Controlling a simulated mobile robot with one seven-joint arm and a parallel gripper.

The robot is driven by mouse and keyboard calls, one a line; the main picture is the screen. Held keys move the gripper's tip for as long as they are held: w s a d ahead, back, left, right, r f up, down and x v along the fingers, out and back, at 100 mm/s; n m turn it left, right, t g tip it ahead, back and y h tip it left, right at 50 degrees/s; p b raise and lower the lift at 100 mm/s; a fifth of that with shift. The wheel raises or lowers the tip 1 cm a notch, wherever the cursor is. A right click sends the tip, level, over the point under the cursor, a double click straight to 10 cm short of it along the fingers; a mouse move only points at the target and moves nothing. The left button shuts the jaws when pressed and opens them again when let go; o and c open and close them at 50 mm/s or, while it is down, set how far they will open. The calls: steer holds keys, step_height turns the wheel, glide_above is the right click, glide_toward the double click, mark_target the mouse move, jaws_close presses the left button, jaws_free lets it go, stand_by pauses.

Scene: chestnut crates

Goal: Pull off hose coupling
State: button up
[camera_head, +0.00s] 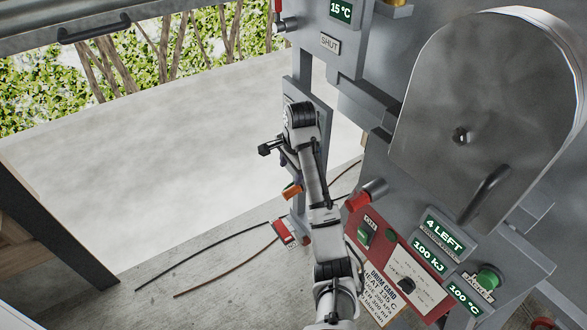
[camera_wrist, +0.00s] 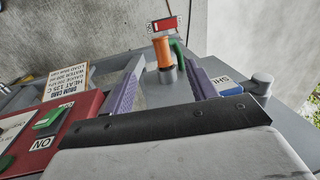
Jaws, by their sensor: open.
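An orange cylindrical piece (camera_wrist: 162,52), which looks like the hose coupling, stands on a grey fitting (camera_wrist: 167,75) with a green handle (camera_wrist: 179,55) beside it. It also shows small in the head view (camera_head: 292,191), below my wrist. My gripper (camera_wrist: 163,66) is open, with one purple-faced finger on each side of the grey fitting and the orange piece beyond. Whether a finger touches it cannot be told. In the head view my arm covers part of this area and the fingers are mostly hidden.
A grey machine with a large round-topped door (camera_head: 490,90) stands at the right. Below it is a red panel (camera_head: 425,290) with green switches. A red-and-white tag (camera_head: 285,231) lies beyond the coupling. Dark and brown lines (camera_head: 222,243) run across the floor. The left side is open.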

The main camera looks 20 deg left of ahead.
mark_target(283, 194)
steer(key=f, duration=0.4)
steer(key=w+a+f+b, duration=0.1)
steer(key=f, duration=0.3)
steer(key=a+f, duration=0.1)
steer(key=f, duration=0.4)
steer(key=shift+w, duration=0.2)
jaws_close()
steer(key=shift+s+a+p, duration=0.4)
steer(key=shift+s+p, duration=0.05)
steer(key=shift+p, duration=0.15)
stand_by(0.4)
